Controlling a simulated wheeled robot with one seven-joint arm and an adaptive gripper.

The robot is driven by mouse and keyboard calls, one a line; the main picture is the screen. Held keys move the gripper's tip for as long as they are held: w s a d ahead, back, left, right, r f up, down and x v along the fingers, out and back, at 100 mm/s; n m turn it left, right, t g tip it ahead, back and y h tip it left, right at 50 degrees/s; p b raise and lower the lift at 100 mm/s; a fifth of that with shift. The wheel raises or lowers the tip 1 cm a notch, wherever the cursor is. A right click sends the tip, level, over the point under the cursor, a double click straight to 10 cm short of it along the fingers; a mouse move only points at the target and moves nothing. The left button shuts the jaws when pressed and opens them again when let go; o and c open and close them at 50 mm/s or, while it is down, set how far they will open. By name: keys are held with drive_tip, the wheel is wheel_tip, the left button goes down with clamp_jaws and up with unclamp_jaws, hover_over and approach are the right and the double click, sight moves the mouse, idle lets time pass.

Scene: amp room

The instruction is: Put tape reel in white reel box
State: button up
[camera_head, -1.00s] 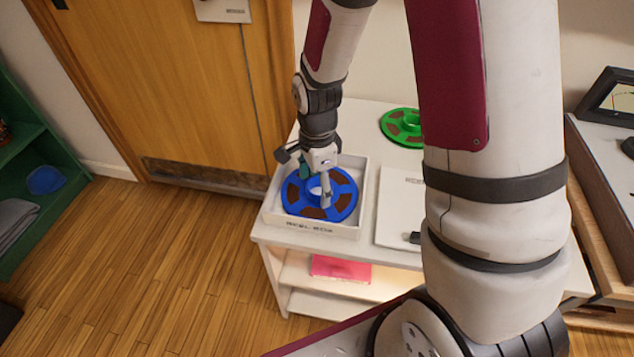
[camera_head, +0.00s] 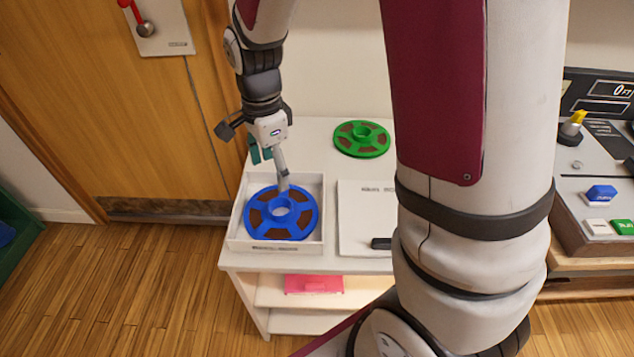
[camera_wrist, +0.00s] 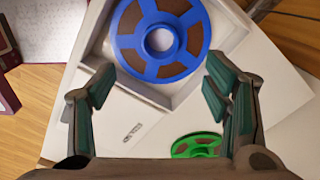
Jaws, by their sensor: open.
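A blue tape reel (camera_head: 261,218) with brown tape lies flat inside the white reel box (camera_head: 233,228), an open tray at the front left of the white shelf unit. A green tape reel (camera_head: 361,126) lies on the shelf top behind, outside the box. My gripper (camera_head: 268,172) is above the box's back part, open and empty, apart from the blue reel. In the wrist view the fingers of my gripper (camera_wrist: 157,95) are spread wide, with the blue reel (camera_wrist: 128,41) ahead of them in the box and the green reel (camera_wrist: 197,145) near the right finger.
A white flat lid or box (camera_head: 362,212) with a dark item (camera_head: 381,243) lies right of the reel box. A pink box (camera_head: 314,284) is on the shelf below. A control console (camera_head: 590,175) stands at the right, and a wooden door (camera_head: 140,110) at the left.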

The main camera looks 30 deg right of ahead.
drive_tip(key=s+r+n+t, duration=0.1)
drive_tip(key=s+r+n, duration=0.7)
drive_tip(key=s+r, duration=0.35)
drive_tip(key=s+r+n+t, duration=0.1)
drive_tip(key=s+r+n, duration=0.2)
drive_tip(key=s+n, duration=0.6)
drive_tip(key=s, duration=0.4)
drive_tip(key=shift+s+d+n, duration=0.2)
drive_tip(key=shift+d+n, duration=0.1)
drive_tip(key=shift+n, duration=0.1)
wheel_tip(320, 180, up, 12)
drive_tip(key=t+p, duration=0.2)
drive_tip(key=p, duration=0.7)
drive_tip(key=shift+d+f+p, duration=0.15)
drive_tip(key=shift+f+p, duration=0.1)
drive_tip(key=shift+p, duration=0.15)
